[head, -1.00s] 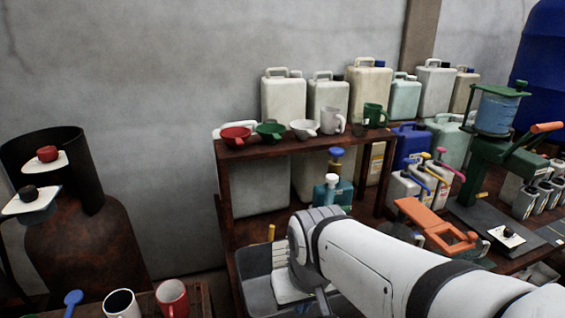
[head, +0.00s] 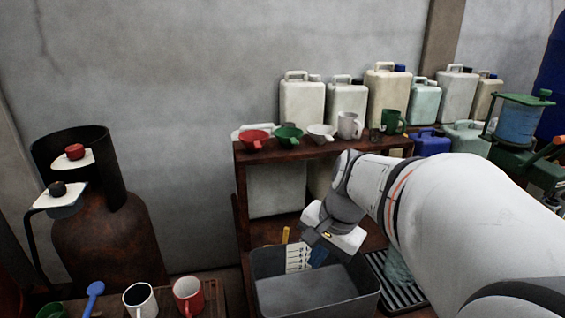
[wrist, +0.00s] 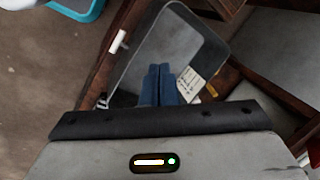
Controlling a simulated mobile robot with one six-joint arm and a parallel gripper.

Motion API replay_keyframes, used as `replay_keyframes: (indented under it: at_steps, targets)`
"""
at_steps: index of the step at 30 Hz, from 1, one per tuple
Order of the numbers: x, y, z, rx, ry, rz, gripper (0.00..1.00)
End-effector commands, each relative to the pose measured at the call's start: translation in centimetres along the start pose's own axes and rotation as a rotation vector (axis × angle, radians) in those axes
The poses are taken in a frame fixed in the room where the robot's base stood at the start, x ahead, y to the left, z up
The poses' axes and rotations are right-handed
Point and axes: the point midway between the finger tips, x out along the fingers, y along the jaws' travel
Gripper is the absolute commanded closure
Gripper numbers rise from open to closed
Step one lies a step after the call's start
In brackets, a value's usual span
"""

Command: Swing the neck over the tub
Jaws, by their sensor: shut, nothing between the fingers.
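A grey tub (head: 313,293) stands on the lower shelf, with its open top facing up. It also shows in the wrist view (wrist: 178,42), beyond my fingers. My gripper (head: 317,259) is shut and empty, its blue fingers pointing down over the back part of the tub. The shut fingers also show in the wrist view (wrist: 160,70). A teal container (head: 398,266) shows partly right of the tub, mostly hidden by my arm. I cannot make out a neck on it now.
A wooden shelf (head: 290,152) with several cups and funnels stands above and behind the tub. A white card (head: 298,258) hangs at the tub's back. A black slatted rack (head: 400,292) lies to its right. Mugs (head: 188,296) stand at the front left.

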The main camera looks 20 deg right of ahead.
Motion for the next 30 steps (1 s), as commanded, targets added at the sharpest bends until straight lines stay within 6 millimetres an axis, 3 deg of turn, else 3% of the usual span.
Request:
replay_keyframes:
  at_steps: [1,5,9,15,22,30]
  targets:
    - [-1.7,-0.1,-2.5,0.186,-0.021,-0.034,1.00]
    - [-5.0,0.3,-8.4,0.655,-0.092,-0.147,1.00]
    - [-8.8,2.2,-14.6,1.093,-0.183,-0.275,1.00]
    - [-12.8,5.8,-20.4,1.489,-0.298,-0.419,1.00]
    - [-13.7,7.0,-22.3,1.620,-0.350,-0.474,1.00]
    - [-9.7,4.7,-22.7,1.619,-0.352,-0.470,1.00]
